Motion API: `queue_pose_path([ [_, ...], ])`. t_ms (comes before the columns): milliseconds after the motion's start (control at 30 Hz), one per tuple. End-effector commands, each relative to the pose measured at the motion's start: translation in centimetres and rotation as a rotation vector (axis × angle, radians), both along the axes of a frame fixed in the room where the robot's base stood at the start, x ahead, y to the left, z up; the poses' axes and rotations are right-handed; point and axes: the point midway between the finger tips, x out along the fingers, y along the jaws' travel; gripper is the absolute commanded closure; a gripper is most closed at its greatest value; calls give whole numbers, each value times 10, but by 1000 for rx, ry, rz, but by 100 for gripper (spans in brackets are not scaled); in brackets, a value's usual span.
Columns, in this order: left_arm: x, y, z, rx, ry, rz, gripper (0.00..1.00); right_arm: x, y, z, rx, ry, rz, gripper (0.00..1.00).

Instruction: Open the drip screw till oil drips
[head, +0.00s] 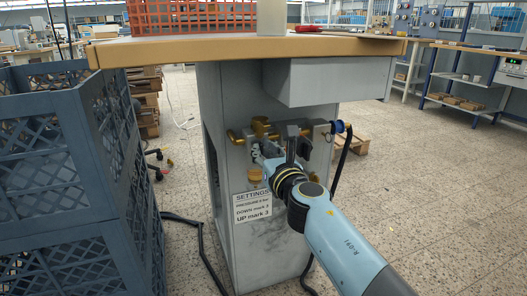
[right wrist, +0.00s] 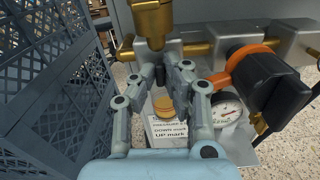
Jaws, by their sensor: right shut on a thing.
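The brass-and-grey valve assembly (head: 259,127) is on the front of the grey machine column; its upright brass cylinder (right wrist: 153,20) shows at the top of the right wrist view. My right gripper (right wrist: 173,72) is shut on a small part just below that cylinder, in front of the grey body. The fingers hide most of the held part, which appears to be the drip screw. In the head view the right gripper (head: 257,153) reaches in from the lower right. An amber bowl (right wrist: 163,104) hangs below the fingertips. No oil drop can be made out. My left gripper is not in view.
A pressure gauge (right wrist: 227,110) and a black-and-orange valve (right wrist: 272,85) sit close right of the gripper. A settings label (head: 252,206) is below. Open floor lies right.

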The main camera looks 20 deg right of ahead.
Motion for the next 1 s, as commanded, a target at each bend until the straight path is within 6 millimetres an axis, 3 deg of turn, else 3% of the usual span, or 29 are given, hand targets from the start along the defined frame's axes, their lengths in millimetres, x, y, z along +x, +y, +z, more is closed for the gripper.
queue_pose_path([
  [700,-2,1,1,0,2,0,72,0,-2,-1,575,21,0,100],
  [1000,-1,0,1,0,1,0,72,0,-2,-2,741,27,-1,100],
])
